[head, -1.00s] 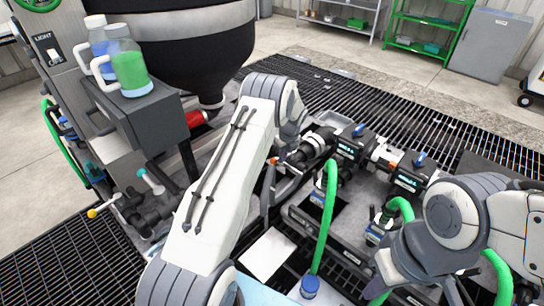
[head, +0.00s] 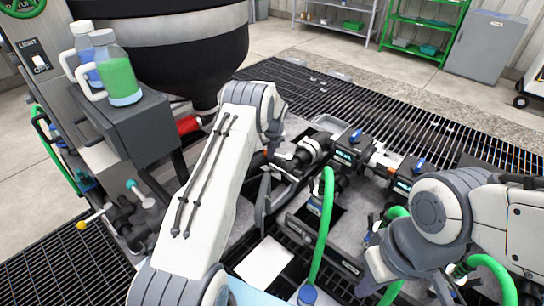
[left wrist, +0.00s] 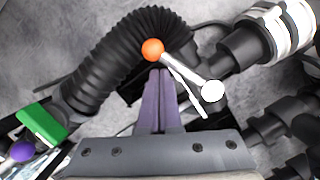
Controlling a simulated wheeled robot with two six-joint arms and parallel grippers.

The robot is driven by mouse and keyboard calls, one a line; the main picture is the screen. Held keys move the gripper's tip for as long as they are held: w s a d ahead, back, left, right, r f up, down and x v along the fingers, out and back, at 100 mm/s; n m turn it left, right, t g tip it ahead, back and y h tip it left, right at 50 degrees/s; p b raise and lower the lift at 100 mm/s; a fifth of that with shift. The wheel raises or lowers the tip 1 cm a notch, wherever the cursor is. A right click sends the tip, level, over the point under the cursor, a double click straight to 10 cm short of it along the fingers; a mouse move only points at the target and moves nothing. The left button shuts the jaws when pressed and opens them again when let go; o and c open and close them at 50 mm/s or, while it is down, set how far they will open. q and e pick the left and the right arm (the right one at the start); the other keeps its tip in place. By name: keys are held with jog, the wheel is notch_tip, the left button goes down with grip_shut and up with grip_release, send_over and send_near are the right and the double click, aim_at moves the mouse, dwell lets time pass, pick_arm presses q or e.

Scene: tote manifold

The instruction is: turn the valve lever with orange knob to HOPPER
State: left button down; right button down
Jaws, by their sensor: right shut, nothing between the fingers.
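The valve lever with the orange knob (left wrist: 152,49) shows in the left wrist view. Its silver arm (left wrist: 182,70) runs down and right from the knob to a white round hub (left wrist: 211,92). My left gripper (left wrist: 160,72) has its two purple fingers together, with nothing seen between them. The fingertips appear just below the orange knob in that view; I cannot tell whether they touch it. In the head view the left gripper is mostly hidden behind its own arm. No HOPPER label is readable.
Black ribbed hose (left wrist: 105,75) and dark pipe fittings crowd the lever. Blue-handled valves (head: 357,136) and green hoses (head: 323,225) stand to the right. A black hopper (head: 170,60) and a bottle of green liquid (head: 118,75) are at the left. Grating floor (head: 420,135) lies behind.

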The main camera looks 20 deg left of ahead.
pick_arm(q)
jog(key=shift+w+a+f+b, duration=0.1)
jog(key=shift+w+a+b, duration=0.3)
jog(key=shift+w+b, duration=0.35)
jog(key=shift+w+a, duration=0.1)
jog(key=shift+w, duration=0.4)
pick_arm(e)
jog(key=shift+w+f, duration=0.2)
jog(key=shift+f, duration=0.8)
